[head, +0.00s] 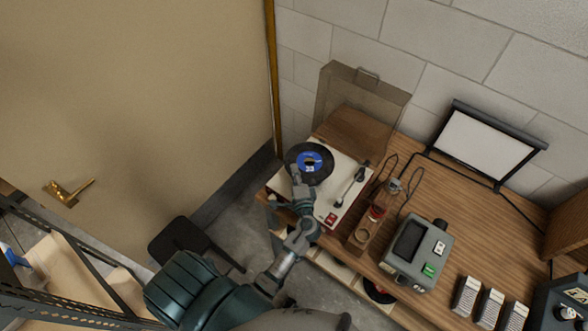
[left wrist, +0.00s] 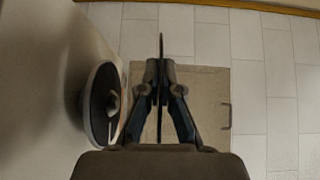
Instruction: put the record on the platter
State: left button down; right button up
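The record (head: 295,155), black with a blue label, shows in the head view over the left part of the white record player (head: 345,178). My left gripper (head: 303,186) is at its near edge. In the left wrist view the fingers (left wrist: 161,88) are shut on the record, seen edge-on as a thin dark line (left wrist: 161,45). The dark round platter (left wrist: 103,104) shows to the left there, with a small spindle part in its middle. The record is apart from the platter and looks roughly parallel to it. In the head view the record hides most of the platter. My right gripper is out of view.
The tonearm (head: 350,186) lies right of the record. The smoky lid (head: 357,108) stands open behind, against the block wall. A wooden holder (head: 362,236) and a grey device (head: 416,254) stand to the right on the wooden table. A door (head: 130,100) is at left.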

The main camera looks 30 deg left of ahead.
pick_arm(q)
jog(key=shift+d+r, duration=0.15)
jog(key=shift+d, duration=0.15)
jog(key=shift+s+d+r, duration=0.1)
jog(key=shift+s+d, duration=0.05)
jog(key=shift+d, duration=0.1)
jog(key=shift+s+d+b, duration=0.1)
jog(key=shift+s+b, duration=0.1)
jog(key=shift+b, duration=0.15)
jog(key=shift+s+f, duration=0.1)
jog(key=shift+f, duration=0.25)
jog(key=f+b, duration=0.1)
jog(key=a+f+b, duration=0.1)
jog(key=f+b, duration=0.1)
jog(key=f, duration=0.1)
jog(key=shift+w+a, duration=0.25)
jog(key=shift+w, duration=0.05)
jog(key=shift+f+b, duration=0.35)
jog(key=shift+s+f, duration=0.1)
jog(key=shift+d, duration=0.7)
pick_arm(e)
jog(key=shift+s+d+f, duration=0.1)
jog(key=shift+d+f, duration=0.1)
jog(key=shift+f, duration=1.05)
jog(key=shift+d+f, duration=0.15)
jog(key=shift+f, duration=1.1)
